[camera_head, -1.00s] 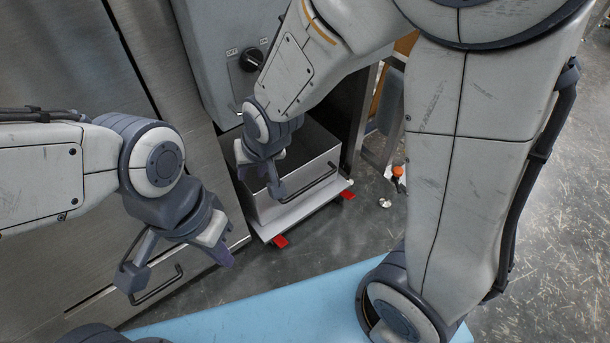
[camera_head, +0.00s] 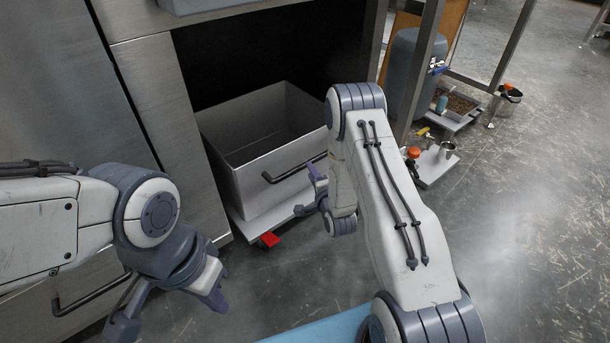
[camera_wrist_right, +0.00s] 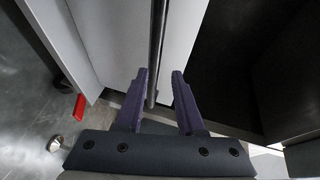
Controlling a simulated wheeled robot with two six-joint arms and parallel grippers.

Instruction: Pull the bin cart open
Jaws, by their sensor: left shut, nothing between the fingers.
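The bin cart is a grey open-topped bin (camera_head: 250,192) on a white wheeled base with a red caster pedal (camera_head: 268,240). It stands in the dark opening under the counter. Its black bar handle (camera_head: 285,174) is on the front wall. My right gripper (camera_head: 316,178) is at the right end of the handle. In the right wrist view its purple fingers (camera_wrist_right: 158,88) are open, with the handle bar (camera_wrist_right: 157,45) running between them; I cannot tell if they touch. My left gripper (camera_head: 217,299) is shut and empty at the lower left, apart from the cart.
Steel cabinet panels (camera_head: 160,105) flank the opening on the left. A blue-grey cylinder (camera_head: 402,70) and low trolleys with small items (camera_head: 430,165) stand to the right. A blue surface (camera_head: 315,328) is at the bottom. Floor in front of the cart is clear.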

